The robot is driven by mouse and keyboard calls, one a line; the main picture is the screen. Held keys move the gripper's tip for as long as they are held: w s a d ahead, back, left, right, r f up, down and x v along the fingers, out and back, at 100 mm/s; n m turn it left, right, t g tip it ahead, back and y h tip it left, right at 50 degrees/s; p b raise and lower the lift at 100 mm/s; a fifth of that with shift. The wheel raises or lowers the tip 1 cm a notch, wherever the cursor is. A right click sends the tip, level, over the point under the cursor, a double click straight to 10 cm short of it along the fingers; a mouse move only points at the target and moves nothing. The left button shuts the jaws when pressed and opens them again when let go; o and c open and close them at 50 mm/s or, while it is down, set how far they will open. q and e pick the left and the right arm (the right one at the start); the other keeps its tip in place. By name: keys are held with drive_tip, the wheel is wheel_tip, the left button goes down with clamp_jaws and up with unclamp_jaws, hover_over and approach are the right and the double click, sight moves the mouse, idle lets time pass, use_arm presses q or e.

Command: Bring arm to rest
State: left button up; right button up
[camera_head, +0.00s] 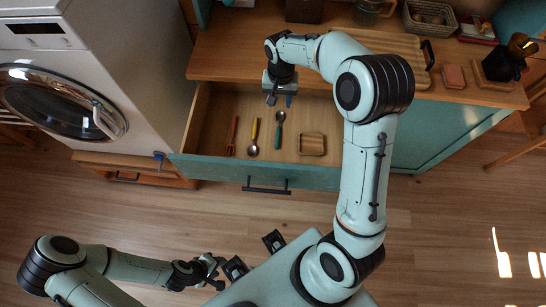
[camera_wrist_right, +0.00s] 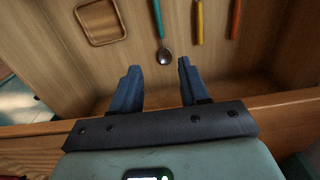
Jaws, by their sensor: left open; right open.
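My right gripper (camera_head: 280,101) is open and empty, above the back part of an open drawer (camera_head: 215,105). In the right wrist view its two fingers (camera_wrist_right: 158,78) are apart with nothing between them. A teal-handled spoon (camera_head: 280,123) lies in the drawer near these fingers, and its metal bowl shows just beyond the fingertips in the wrist view (camera_wrist_right: 164,55). My left gripper (camera_head: 220,271) is open and empty, low in the head view, over the floor in front of the drawer.
The drawer also holds a yellow-handled spoon (camera_head: 254,136), an orange-handled utensil (camera_head: 232,137) and a square wooden dish (camera_head: 312,144). The counter (camera_head: 230,60) above carries a ribbed wooden board (camera_head: 385,45), a basket (camera_head: 430,17) and other items. A washing machine (camera_head: 110,75) stands left. Floor is clear at right.

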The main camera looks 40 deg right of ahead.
drive_tip(key=shift+r, duration=1.75)
drive_tip(key=shift+f, duration=0.1)
